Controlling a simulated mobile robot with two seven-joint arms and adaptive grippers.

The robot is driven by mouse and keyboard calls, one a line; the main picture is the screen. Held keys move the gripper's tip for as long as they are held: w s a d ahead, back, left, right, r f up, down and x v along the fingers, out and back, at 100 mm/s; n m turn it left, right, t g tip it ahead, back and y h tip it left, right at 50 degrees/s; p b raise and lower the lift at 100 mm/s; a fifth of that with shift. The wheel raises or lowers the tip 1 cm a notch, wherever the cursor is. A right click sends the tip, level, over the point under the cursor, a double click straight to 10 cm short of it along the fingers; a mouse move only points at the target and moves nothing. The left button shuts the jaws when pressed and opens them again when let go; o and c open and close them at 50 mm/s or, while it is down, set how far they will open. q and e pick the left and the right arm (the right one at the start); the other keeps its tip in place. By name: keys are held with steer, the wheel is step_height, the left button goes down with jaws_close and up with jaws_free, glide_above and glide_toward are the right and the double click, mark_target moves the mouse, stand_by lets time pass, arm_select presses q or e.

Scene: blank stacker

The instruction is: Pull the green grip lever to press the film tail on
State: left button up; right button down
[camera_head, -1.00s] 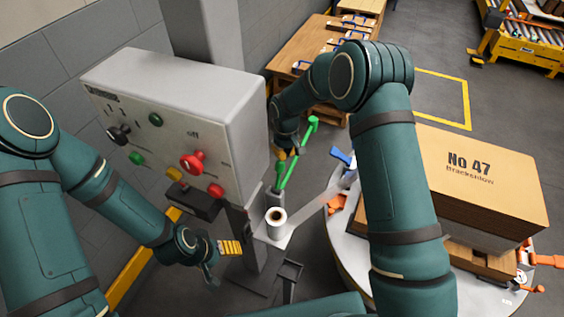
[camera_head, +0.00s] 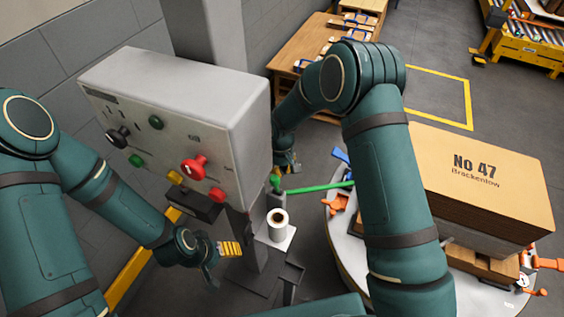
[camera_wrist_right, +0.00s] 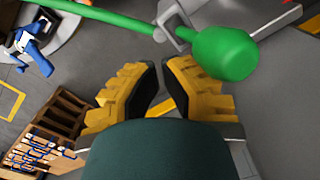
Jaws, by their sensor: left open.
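The green grip lever (camera_head: 318,188) lies nearly level, its bar reaching right from a post beside the grey control box (camera_head: 180,110). In the right wrist view its bar and round green end (camera_wrist_right: 225,52) cross the top, beyond my right fingertips. My right gripper (camera_head: 290,162) is beside the lever's left end, apart from its bar. Its yellow fingers (camera_wrist_right: 160,72) have a narrow gap with nothing between them. My left gripper (camera_head: 220,262) is open and empty below the box. A white film roll (camera_head: 278,220) stands on a small plate; I cannot make out a film tail.
A round turntable (camera_head: 338,228) at the right carries a pallet and a large brown box (camera_head: 485,175), partly hidden by my right arm. Orange and blue clamps sit at its rim. A wooden table (camera_head: 305,50) stands behind. The box face has a red knob (camera_head: 195,167).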

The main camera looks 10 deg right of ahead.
steer(key=w+d+r, duration=0.1)
steer(key=w+d, duration=0.3)
steer(key=w, duration=0.2)
steer(key=shift+d+b, duration=0.25)
steer(key=shift+b, duration=0.15)
stand_by(0.6)
steer(key=shift+w+r, duration=0.1)
steer(key=shift+r, duration=0.05)
step_height(320, 180, up, 9)
steer(key=p, duration=0.5)
stand_by(0.4)
stand_by(0.4)
